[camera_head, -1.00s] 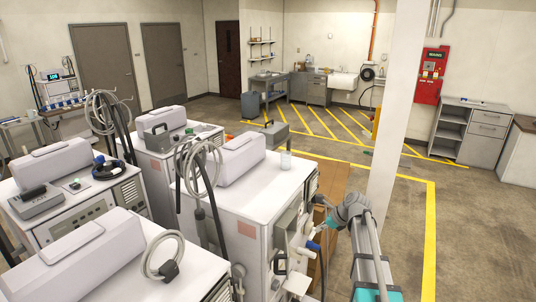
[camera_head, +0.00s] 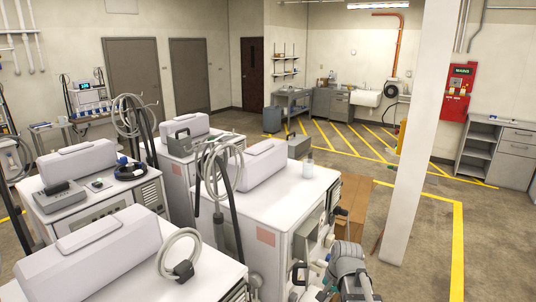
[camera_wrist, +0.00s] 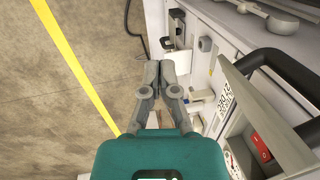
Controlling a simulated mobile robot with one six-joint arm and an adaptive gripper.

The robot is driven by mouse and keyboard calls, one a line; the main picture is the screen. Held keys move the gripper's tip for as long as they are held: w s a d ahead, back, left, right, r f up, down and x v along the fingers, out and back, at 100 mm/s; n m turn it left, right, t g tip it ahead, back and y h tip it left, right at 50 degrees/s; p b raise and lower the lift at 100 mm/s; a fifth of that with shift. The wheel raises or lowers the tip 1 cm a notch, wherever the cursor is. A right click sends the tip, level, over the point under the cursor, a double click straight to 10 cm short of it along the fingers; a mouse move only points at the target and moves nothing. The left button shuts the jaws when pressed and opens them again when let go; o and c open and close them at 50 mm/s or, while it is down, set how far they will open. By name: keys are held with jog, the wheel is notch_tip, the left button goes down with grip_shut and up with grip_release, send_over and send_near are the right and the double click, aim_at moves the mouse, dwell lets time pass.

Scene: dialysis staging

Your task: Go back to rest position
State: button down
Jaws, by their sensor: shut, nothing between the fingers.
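My gripper (camera_wrist: 162,75) shows in the wrist view with its grey fingers together and nothing between them. It points down beside the front panel of a white dialysis machine (camera_wrist: 205,70), over the grey floor. Whether the fingertips touch the machine is hard to tell. In the head view, part of my grey arm is at the bottom, just right of the white dialysis machine (camera_head: 275,200). My fingers cannot be made out there.
Several more white machines (camera_head: 75,205) with coiled hoses crowd the left. A brown box (camera_head: 355,195) stands close behind my arm. A white pillar (camera_head: 420,150) rises to the right. Open floor (camera_head: 500,240) with yellow lines lies right of it.

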jog(key=s+f+n+h+b, duration=0.1)
jog(key=s+f+n+h, duration=0.1)
jog(key=s+n, duration=0.5)
jog(key=shift+a+f+g+b, duration=0.3)
jog(key=shift+a+g+b, duration=0.1)
jog(key=shift+a, duration=0.05)
jog(key=shift+w, duration=0.1)
jog(key=shift+d, duration=0.1)
